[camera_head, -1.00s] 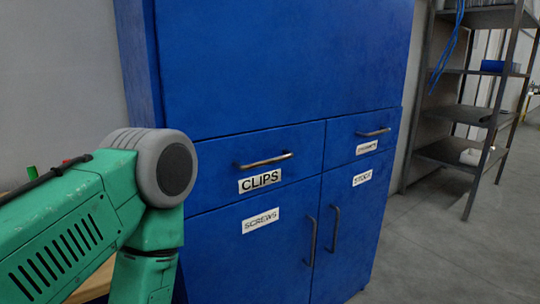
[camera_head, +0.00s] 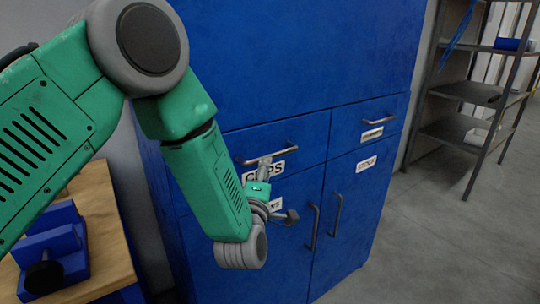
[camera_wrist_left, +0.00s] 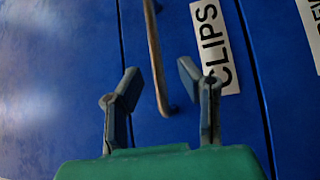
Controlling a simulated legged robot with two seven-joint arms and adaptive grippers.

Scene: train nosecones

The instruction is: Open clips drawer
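The clips drawer (camera_head: 304,134) is a blue drawer front at the upper left of the cabinet's drawer row, flush and closed. Its grey bar handle (camera_head: 280,153) also shows in the left wrist view (camera_wrist_left: 154,50). The white CLIPS label (camera_wrist_left: 209,40) is partly hidden behind my gripper in the head view. My left gripper (camera_head: 278,190) is in front of the drawer, just below the handle. In the left wrist view, my left gripper (camera_wrist_left: 160,77) is open, with the handle between its spread fingers in the picture. I cannot tell whether they touch it. My right gripper is out of view.
A second drawer (camera_head: 372,122) sits to the right. Cabinet doors with vertical handles (camera_head: 313,227) are below. A wooden table (camera_head: 95,215) with a blue object (camera_head: 60,245) stands at the lower left. Open shelving (camera_head: 460,133) stands at the right, with clear floor before it.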

